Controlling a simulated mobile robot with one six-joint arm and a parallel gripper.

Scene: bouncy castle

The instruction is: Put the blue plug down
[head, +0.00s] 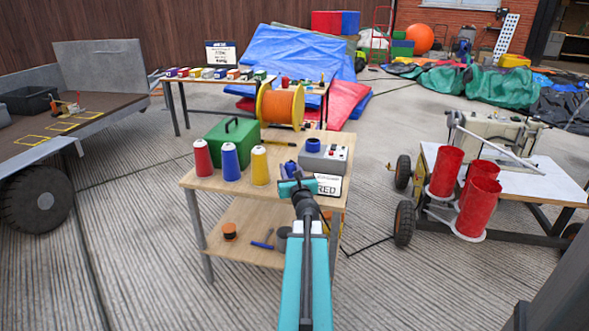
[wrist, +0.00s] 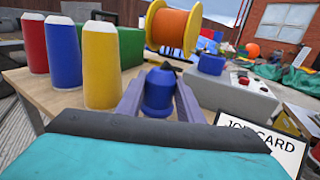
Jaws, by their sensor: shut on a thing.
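The blue plug (wrist: 158,90) stands upright between the two fingers of my gripper (wrist: 158,104), which is shut on it. In the head view my gripper (head: 296,180) is over the front right part of the wooden workbench (head: 205,181), left of the job card. The plug is small and partly hidden there. I cannot tell whether its base touches the bench top.
Red, blue and yellow spools (head: 230,162) stand left of my gripper. A green toolbox (head: 218,141) is behind them. A grey control box (head: 325,160) with a blue cap (head: 313,145) and a job card (head: 329,186) reading RED are close on the right.

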